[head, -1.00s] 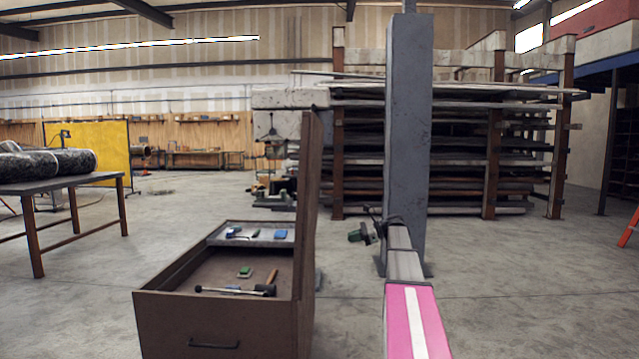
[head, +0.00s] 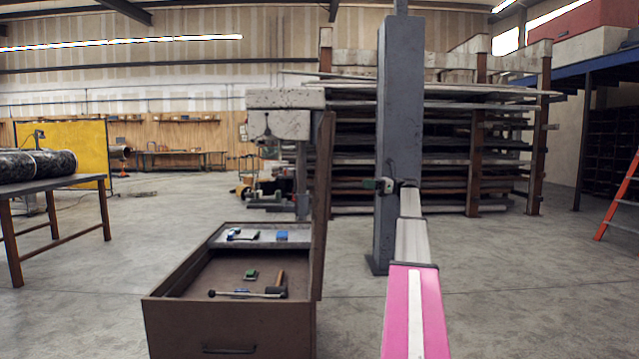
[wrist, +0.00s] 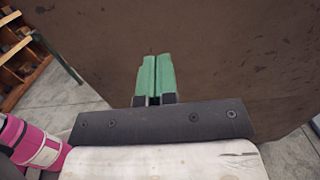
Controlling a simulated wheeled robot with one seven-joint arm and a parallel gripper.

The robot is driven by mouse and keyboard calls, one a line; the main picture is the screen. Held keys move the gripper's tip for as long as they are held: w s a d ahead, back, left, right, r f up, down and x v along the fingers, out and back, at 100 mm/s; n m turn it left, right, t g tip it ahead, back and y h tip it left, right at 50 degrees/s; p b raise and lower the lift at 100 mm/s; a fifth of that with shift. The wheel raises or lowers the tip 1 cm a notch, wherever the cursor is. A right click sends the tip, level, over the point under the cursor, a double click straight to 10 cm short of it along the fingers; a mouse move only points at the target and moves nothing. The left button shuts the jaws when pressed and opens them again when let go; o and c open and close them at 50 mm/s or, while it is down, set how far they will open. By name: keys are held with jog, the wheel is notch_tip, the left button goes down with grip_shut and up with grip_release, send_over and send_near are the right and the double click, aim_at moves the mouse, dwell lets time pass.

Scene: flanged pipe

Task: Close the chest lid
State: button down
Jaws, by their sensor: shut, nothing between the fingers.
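The brown chest (head: 228,326) stands on the floor in the head view, open at the top. Its lid (head: 322,215) stands upright along the right side, seen nearly edge-on. My gripper (head: 370,184) is to the right of the lid, at about the height of its upper half, pointing left toward it. In the wrist view the green fingers (wrist: 155,78) are pressed together and empty. The lid's broad brown outer face (wrist: 225,60) fills most of that view in front of them. I cannot tell whether the fingertips touch it.
Inside the chest are a tray (head: 270,235), a hammer (head: 276,287) and small tools. A grey post (head: 402,90) stands behind my arm. A table (head: 55,187) is at the left, an orange ladder (head: 620,195) at the right.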

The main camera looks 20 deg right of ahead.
jog(key=x, duration=1.4)
jog(key=shift+a+r, duration=0.25)
jog(key=shift+w, duration=0.1)
jog(key=shift+a, duration=0.1)
